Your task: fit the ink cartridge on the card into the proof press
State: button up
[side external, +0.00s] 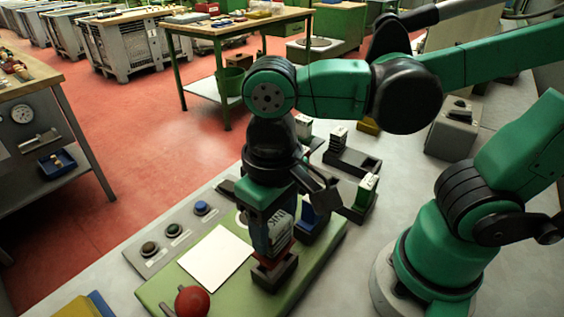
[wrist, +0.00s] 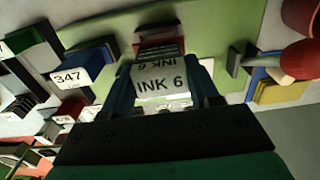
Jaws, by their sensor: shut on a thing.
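My gripper (side external: 274,232) points down and is shut on the ink cartridge (side external: 281,229), a pale block lettered "INK". In the wrist view the cartridge (wrist: 160,82) sits between my two fingers, and "INK 6" is readable. Its lower end is at a dark block with a reddish upper part (side external: 273,274), seemingly the proof press, on the green board. This block also shows beyond the cartridge in the wrist view (wrist: 158,44). I cannot tell whether the cartridge is above the block or partly in it. The white card (side external: 216,258) lies bare on the board, left of the block.
A blue block (side external: 309,223) stands close right of my gripper; its label reads 347 in the wrist view (wrist: 69,77). A red knob (side external: 192,301) is at the front. A grey button panel (side external: 176,230) lies left. Dark holders (side external: 351,160) stand behind.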

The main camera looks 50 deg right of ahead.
jog(key=shift+f, duration=1.55)
dwell(1.5)
jog(key=o, duration=1.4)
jog(key=shift+c, duration=0.2)
jog(key=shift+r, duration=2.85)
jog(key=w+d+t, duration=0.1)
jog(key=w+d, duration=0.1)
jog(key=w+d+f+t+y, duration=0.1)
jog(key=w+d+t, duration=0.1)
jog(key=d, duration=0.1)
jog(key=shift+w+f, duration=0.2)
jog(key=w+d+t+h, duration=0.1)
jog(key=w+d+t, duration=0.2)
jog(key=d, duration=0.3)
jog(key=shift+d+t, duration=0.3)
jog(key=shift+t, duration=0.3)
